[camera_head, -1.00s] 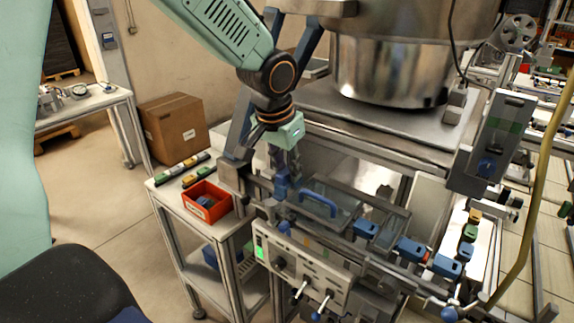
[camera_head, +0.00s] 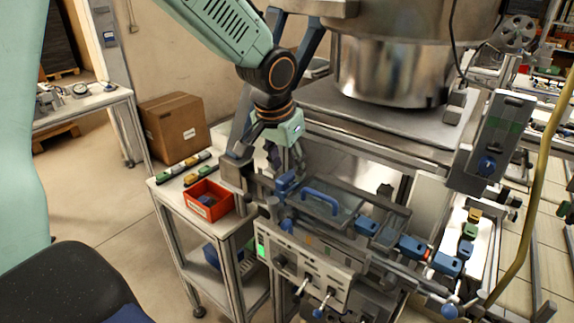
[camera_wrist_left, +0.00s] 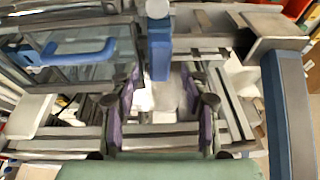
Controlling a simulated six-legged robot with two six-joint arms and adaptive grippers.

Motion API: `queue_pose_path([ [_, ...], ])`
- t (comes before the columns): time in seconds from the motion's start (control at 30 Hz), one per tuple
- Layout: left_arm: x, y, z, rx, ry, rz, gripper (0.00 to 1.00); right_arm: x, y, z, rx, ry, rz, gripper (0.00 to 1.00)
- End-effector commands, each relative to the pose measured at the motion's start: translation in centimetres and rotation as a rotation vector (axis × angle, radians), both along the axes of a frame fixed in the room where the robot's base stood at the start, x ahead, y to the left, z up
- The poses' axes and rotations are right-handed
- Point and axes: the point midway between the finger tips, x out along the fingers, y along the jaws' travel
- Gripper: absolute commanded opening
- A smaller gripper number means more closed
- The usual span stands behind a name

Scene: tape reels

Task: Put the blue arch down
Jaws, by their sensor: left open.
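The blue arch (camera_head: 320,203) is a handle-shaped bar on the clear lid (camera_head: 340,217) of the machine in the head view. It also shows at the upper left of the left wrist view (camera_wrist_left: 75,55). My left gripper (camera_head: 290,166) is to the left of the arch and a little above the machine's rail, apart from the arch. In the left wrist view its two purple-padded fingers (camera_wrist_left: 167,110) stand apart with nothing held between them. A blue block (camera_wrist_left: 160,50) lies beyond the fingertips. My right gripper is not in view.
A red bin (camera_head: 208,201) stands on the side table left of the machine, with a row of small coloured blocks behind it. Several blue blocks line the rail at the right. A large steel bowl (camera_head: 392,70) rises behind. A cardboard box (camera_head: 176,128) sits on the floor.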

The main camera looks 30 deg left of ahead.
Motion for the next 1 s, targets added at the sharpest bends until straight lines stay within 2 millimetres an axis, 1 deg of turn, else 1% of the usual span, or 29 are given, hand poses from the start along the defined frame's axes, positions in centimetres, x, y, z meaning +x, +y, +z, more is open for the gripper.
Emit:
queue_pose_path([
  [0.03,-0.2,0.0,1.3,0.001,-0.006,0.0,0.46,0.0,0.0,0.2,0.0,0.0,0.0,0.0],
  [0.43,-2.7,-0.2,9.3,0.001,-0.005,-0.001,0.46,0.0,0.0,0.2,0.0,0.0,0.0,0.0],
  [0.5,-2.9,-0.2,10.0,0.0,0.0,-0.001,0.46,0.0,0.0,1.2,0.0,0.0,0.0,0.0],
  [0.63,-3.2,-0.2,11.1,0.0,-0.001,0.0,0.46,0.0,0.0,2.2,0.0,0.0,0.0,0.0],
  [0.8,-3.4,-0.2,11.6,0.0,-0.001,0.001,0.46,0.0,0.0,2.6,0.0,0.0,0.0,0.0],
  [1.0,-3.4,-0.2,11.6,0.0,0.0,0.001,0.46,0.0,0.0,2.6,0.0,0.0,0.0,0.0],
])
